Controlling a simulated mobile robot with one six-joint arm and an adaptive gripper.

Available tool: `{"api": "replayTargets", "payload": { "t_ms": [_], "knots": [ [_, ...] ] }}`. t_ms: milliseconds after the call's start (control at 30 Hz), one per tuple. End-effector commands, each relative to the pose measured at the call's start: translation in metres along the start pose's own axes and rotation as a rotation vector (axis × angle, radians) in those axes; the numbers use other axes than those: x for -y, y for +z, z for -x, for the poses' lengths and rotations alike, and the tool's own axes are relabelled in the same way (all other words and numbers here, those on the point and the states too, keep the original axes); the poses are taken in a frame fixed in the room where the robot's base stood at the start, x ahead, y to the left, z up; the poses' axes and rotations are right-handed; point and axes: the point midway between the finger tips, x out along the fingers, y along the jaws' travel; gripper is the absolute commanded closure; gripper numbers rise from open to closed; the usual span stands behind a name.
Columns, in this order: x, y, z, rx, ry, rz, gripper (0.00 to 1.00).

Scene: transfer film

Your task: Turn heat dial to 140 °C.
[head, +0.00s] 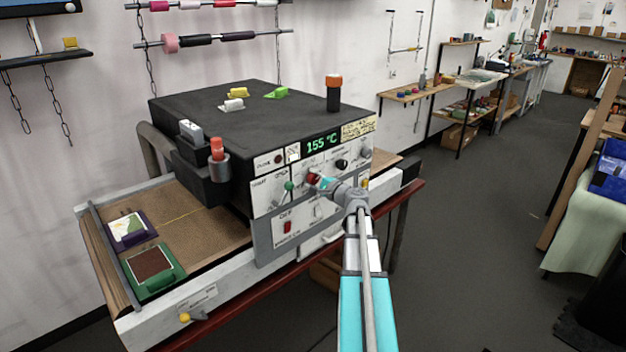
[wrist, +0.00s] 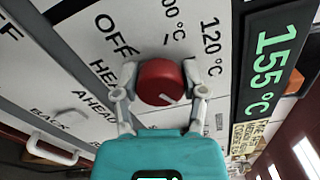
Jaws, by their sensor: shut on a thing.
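The heat dial (head: 313,178) is a red round knob on the white front panel of the black dryer. In the wrist view the dial (wrist: 160,78) has a short white pointer mark towards its lower right. Printed labels around it read OFF, a partly cut-off figure ending in 00 °C, and 120 °C; other marks are hidden. The green display (head: 322,143) reads 155 °C, also in the wrist view (wrist: 271,66). My gripper (head: 322,183) is shut on the dial, with one finger on each side of it in the wrist view (wrist: 162,84).
Other knobs and switches sit close by, including a green-tipped lever (head: 289,186) and a red rocker switch (head: 287,227). A conveyor belt (head: 185,207) carries a purple frame and a green frame (head: 153,269). Open floor (head: 475,215) lies to the right.

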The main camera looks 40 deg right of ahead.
Motion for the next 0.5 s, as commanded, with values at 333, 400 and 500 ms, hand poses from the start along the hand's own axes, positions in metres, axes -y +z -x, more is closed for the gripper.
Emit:
{"api": "replayTargets", "payload": {
  "t_ms": [333,400,500],
  "knots": [
    [-0.0003,0.0003,-0.0003,0.001,0.0,0.043,0.93],
    [-0.0003,0.0003,-0.0003,0.0,0.0,0.043,0.93],
    [-0.0003,0.0004,-0.0004,0.001,0.0,0.042,0.93]
  ]
}}
